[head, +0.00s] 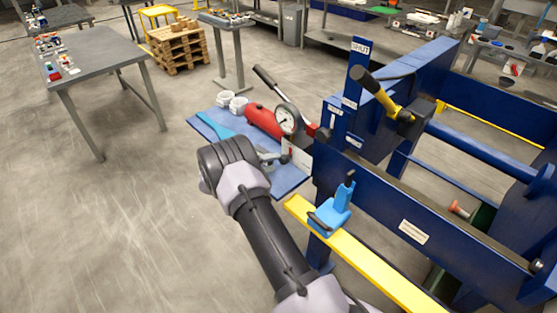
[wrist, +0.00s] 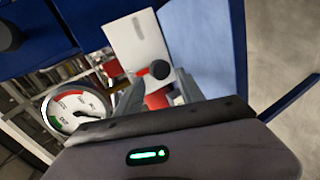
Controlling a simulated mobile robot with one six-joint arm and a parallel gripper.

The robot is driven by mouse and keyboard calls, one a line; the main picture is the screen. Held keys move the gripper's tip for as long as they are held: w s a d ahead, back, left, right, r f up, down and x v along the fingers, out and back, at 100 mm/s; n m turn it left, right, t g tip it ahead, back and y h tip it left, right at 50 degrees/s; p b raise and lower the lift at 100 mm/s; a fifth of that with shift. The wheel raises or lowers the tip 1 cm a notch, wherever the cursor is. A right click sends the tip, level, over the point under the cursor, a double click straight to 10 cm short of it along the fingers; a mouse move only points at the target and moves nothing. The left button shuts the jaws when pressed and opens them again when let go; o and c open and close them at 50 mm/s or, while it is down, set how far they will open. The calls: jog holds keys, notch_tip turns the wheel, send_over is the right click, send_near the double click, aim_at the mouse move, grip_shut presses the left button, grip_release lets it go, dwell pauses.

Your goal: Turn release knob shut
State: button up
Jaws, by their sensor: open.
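The release knob shows in the wrist view as a small dark round end (wrist: 159,69) with red beside it, in front of a pale plate. My gripper (wrist: 159,77) is open, with one finger on each side of the knob; I cannot tell whether either finger touches it. In the head view my gripper (head: 274,157) is low over the blue shelf, beside the pump, and a small dark knob end (head: 285,159) shows at its fingertips. The red hand pump (head: 262,119) lies behind, with its round gauge (head: 286,121) on its right. My wrist hides part of the shelf.
The blue press frame (head: 400,195) stands close on the right of my gripper, with a yellow rail (head: 365,262) and a light blue bracket (head: 330,215). A black pump lever (head: 268,80) rises behind. Open floor (head: 150,220) lies left.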

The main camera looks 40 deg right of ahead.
jog(key=w+p+v, duration=0.1)
jog(key=p+v, duration=0.1)
jog(key=v, duration=1)
jog(key=shift+s+a+r, duration=0.15)
jog(key=shift+s+a, duration=0.25)
jog(key=shift+s, duration=0.15)
